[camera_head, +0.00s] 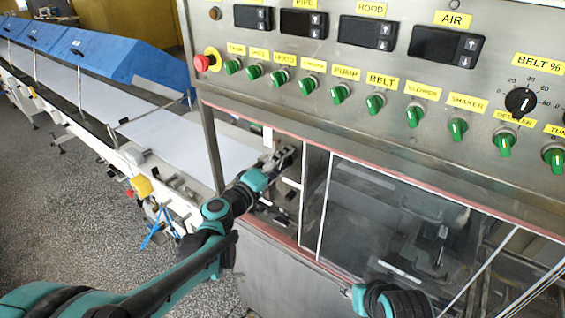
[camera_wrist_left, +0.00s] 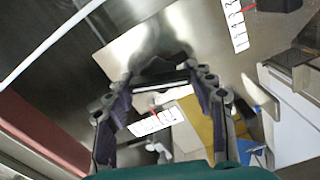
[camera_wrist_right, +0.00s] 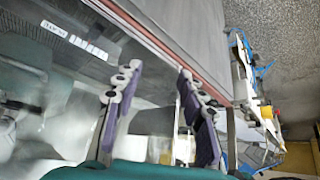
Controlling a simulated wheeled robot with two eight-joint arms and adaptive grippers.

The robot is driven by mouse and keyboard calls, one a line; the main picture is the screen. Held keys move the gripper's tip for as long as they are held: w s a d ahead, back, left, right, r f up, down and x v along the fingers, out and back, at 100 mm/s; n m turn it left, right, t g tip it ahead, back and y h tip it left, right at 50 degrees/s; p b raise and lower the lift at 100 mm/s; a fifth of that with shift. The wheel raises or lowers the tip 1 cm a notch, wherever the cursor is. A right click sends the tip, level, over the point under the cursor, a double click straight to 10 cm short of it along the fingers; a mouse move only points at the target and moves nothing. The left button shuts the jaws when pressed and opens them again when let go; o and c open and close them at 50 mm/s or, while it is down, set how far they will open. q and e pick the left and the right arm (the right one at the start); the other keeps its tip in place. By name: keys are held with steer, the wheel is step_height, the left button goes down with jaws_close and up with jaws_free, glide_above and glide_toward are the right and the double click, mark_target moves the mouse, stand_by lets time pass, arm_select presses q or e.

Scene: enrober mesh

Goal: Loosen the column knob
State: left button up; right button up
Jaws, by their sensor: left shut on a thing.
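My left gripper (camera_head: 284,158) reaches into the opening at the left end of the machine, under the control panel. In the left wrist view its fingers (camera_wrist_left: 168,78) are closed on a dark, rounded piece (camera_wrist_left: 163,70), which I take to be the column knob. The fingers and blur hide much of its shape. A white scale with a red pointer (camera_wrist_left: 237,25) is at the upper right of that view, and another white scale (camera_wrist_left: 152,122) shows between the fingers. My right gripper (camera_wrist_right: 158,75) is apart from the knob, with its fingers spread and nothing between them.
The control panel (camera_head: 330,85) with green switches overhangs the opening. A red emergency button (camera_head: 203,62) is at its left edge. Clear sliding windows (camera_head: 390,215) cover the machine's front. A white belt (camera_head: 170,140) runs away to the left beside blue covers (camera_head: 110,55).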

arm_select(q)
steer(key=shift+n, duration=1.6)
steer(key=o, duration=1.2)
steer(key=shift+f, duration=0.1)
steer(key=v, duration=1.2)
